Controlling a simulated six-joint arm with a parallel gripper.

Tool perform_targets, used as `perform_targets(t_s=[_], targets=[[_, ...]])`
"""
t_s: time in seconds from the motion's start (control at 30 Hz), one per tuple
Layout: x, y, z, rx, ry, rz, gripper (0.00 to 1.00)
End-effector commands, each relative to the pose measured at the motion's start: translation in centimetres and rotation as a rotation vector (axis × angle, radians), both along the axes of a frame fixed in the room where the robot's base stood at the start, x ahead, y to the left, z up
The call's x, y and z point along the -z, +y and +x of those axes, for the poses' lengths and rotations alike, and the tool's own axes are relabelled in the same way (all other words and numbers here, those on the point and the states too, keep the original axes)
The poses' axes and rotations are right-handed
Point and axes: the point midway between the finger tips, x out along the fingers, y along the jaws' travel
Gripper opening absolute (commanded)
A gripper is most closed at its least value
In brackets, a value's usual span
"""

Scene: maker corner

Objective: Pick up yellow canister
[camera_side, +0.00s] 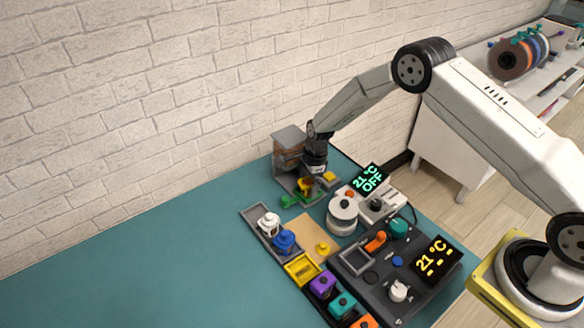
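My gripper (313,182) points down at the small grey and brown machine at the back of the mat. A yellow object (304,187), which looks like the yellow canister, sits right under and beside the fingers, partly hidden by them. I cannot tell whether the fingers are closed on it. The rack (251,212) holds a white canister (269,223), a blue canister (285,241), a purple one (323,284) and a teal one (341,304). Its yellow compartment (302,268) between blue and purple looks empty. A small yellow knobbed piece (323,247) lies on a tan board (309,232).
A white pot (342,213), a lit display (369,178) and a dark control panel (371,285) stand to the right. The teal mat (160,265) is clear at left.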

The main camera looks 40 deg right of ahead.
Motion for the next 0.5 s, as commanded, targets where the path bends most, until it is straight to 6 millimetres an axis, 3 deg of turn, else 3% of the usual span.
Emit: perform_targets(t_s=[0.03,0.3,0.5], targets=[[-0.01,0.0,0.0,0.0,0.0,0.0,0.87],[-0.02,0.0,0.0,0.0,0.0,0.0,0.02],[-0.04,-0.01,0.01,0.0,0.0,0.0,0.0]])
